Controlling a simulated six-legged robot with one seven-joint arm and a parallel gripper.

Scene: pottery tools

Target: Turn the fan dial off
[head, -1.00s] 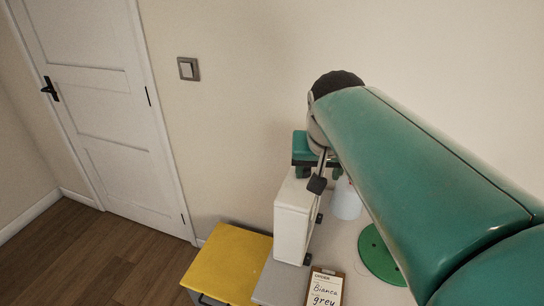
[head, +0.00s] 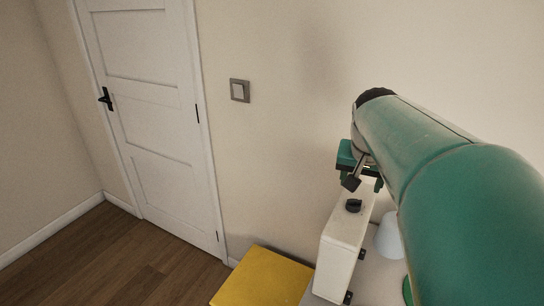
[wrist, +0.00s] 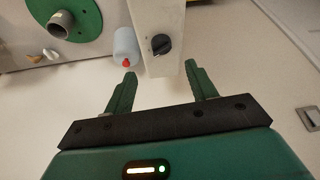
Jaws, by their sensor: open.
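The fan dial (head: 353,205) is a black knob on the top of a narrow white box (head: 341,240). It also shows in the wrist view (wrist: 160,44), just beyond my fingertips and between their lines, with a pale pointer mark on it. My green gripper (head: 364,184) is at the far end of the white box, next to the dial. In the wrist view my gripper (wrist: 160,72) is open and empty, with its two fingers apart. They do not appear to touch the dial.
A white bottle with a red tip (wrist: 126,46) stands beside the box. A yellow-topped cabinet (head: 264,280) stands left of the box. The wall has a light switch (head: 240,90); a white door (head: 150,110) is at left.

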